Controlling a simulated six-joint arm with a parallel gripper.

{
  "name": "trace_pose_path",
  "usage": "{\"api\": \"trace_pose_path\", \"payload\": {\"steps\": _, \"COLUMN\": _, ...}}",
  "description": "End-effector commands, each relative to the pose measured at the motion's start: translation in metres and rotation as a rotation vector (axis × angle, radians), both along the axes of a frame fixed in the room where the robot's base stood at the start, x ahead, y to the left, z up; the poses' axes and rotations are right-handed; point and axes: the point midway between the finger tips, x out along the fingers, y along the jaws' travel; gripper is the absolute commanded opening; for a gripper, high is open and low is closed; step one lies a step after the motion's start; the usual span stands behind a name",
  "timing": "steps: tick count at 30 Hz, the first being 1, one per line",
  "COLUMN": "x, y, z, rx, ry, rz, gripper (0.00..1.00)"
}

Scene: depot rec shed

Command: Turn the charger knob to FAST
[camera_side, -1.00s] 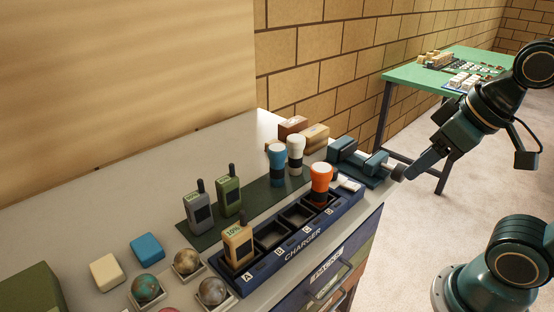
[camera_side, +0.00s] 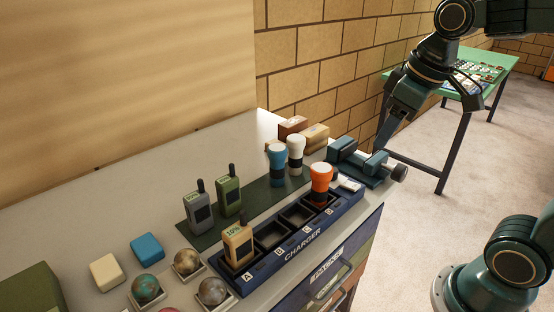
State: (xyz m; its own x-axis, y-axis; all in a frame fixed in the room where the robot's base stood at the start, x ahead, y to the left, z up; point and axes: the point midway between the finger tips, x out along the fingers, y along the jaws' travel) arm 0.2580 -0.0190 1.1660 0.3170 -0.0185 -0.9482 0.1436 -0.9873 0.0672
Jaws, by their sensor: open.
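The blue charger (camera_side: 303,257) lies along the front edge of the bench, with slots lettered A to D. A tan radio reading 10% (camera_side: 238,246) stands in slot A. An orange-topped torch (camera_side: 320,180) stands at slot D; the middle slots look empty. A small white part (camera_side: 350,184) is at the charger's right end; I cannot make out a knob or the word FAST there. My gripper (camera_side: 382,146) is open and points down, above and right of the charger's right end, near the teal vise. Its fingertips are small and dark, and I see nothing held.
The teal vise (camera_side: 343,149) with a grey round handle end stands just behind the charger's right end. A grey radio (camera_side: 199,212), a green radio (camera_side: 228,196), a blue torch (camera_side: 276,164) and a white torch (camera_side: 295,154) stand on a dark mat behind the charger.

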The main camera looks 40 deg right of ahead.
Motion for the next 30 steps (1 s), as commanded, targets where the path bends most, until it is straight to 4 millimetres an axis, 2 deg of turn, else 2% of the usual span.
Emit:
{"api": "trace_pose_path", "payload": {"steps": 3, "x": 0.024, "y": -0.008, "z": -0.001, "rx": -0.012, "ry": 0.046, "rz": 0.034, "gripper": 0.52}}
{"api": "trace_pose_path", "payload": {"steps": 11, "x": 0.072, "y": -0.028, "z": -0.011, "rx": -0.026, "ry": 0.142, "rz": 0.120, "gripper": 0.52}}
{"api": "trace_pose_path", "payload": {"steps": 21, "x": 0.131, "y": -0.062, "z": -0.041, "rx": -0.022, "ry": 0.261, "rz": 0.234, "gripper": 0.52}}
{"api": "trace_pose_path", "payload": {"steps": 30, "x": 0.162, "y": -0.084, "z": -0.068, "rx": -0.009, "ry": 0.324, "rz": 0.308, "gripper": 0.52}}
